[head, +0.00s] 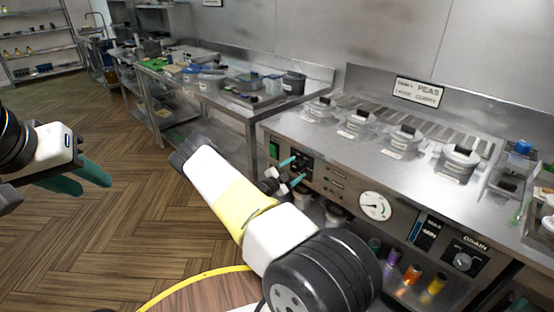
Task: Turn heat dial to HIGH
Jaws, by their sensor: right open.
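A black control panel (303,158) is set in the steel front of the frying range, left of a round white gauge (374,206). A dark knob on this panel shows only in part by my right fingertips; I cannot read its label or setting. My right gripper (292,170) is open, its two teal fingers pointing at this panel. I cannot tell whether they touch the knob. My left gripper (84,178) is at the far left above the wooden floor, away from the range, with nothing visible in it.
A second knob (462,260) sits on a panel marked DRAIN at the lower right. Several lidded pots, one a lidded pot (456,163), stand on the range top. Coloured bottles (411,277) stand on a shelf below. A steel table (240,98) stands behind left. The floor at left is clear.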

